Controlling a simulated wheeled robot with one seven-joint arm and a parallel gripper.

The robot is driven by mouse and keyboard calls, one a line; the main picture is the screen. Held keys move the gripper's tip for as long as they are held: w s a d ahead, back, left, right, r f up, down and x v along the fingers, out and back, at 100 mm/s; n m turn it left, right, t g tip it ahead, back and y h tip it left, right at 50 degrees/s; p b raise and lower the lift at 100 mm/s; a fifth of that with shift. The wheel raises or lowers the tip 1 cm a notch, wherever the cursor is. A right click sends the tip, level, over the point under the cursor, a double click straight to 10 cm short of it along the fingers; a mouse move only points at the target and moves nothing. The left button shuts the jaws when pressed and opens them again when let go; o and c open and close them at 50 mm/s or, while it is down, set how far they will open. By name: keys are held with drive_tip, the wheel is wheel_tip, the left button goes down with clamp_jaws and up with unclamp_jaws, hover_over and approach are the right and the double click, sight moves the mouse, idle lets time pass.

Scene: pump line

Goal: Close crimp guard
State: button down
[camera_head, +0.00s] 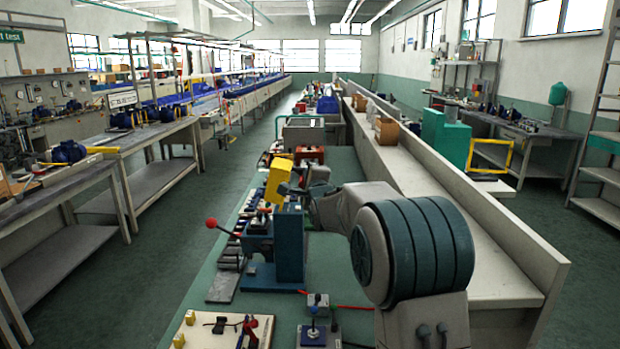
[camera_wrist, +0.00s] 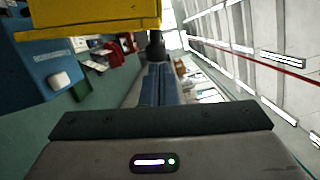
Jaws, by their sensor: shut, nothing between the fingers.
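The crimp guard (camera_head: 278,179) is a yellow piece at the top of the blue crimp press (camera_head: 291,245). It sits raised and tilted above the press's work area. In the wrist view the yellow guard (camera_wrist: 90,14) fills the upper left, close to my gripper. My gripper (camera_head: 287,189) is at the guard's right side in the head view, partly hidden by my arm. In the wrist view my gripper's fingers (camera_wrist: 155,50) are together and empty, just beside and below the yellow edge. I cannot tell whether they touch it.
A lever with a red knob (camera_head: 211,223) sticks out left of the press. Red-handled pliers (camera_head: 250,330) lie on a pale board in front. A small grey switch box (camera_head: 317,305) stands near the front. A long pale ledge (camera_head: 470,235) runs along the right.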

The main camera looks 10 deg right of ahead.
sight(284, 167)
drive_tip(key=shift+w+a+r+n, duration=0.15)
drive_tip(key=shift+a+r+n, duration=0.3)
drive_tip(key=shift+a+n, duration=0.25)
drive_tip(key=a+n, duration=0.1)
drive_tip(key=a+r+n+g+p, duration=0.1)
drive_tip(key=a, duration=0.1)
drive_tip(key=w+a+r+n, duration=0.1)
drive_tip(key=a+n, duration=0.1)
drive_tip(key=shift+r+p, duration=0.1)
drive_tip(key=shift+p, duration=0.2)
drive_tip(key=w+a+f+n+g+h+p, duration=0.1)
drive_tip(key=a+f+n+p, duration=0.5)
drive_tip(key=a, duration=0.7)
drive_tip(key=shift+w+a+f+g+h+p, duration=0.35)
drive_tip(key=shift+w+f+p, duration=0.65)
drive_tip(key=shift+p, duration=1.25)
drive_tip(key=shift+s+f, duration=0.15)
drive_tip(key=shift+f, duration=0.05)
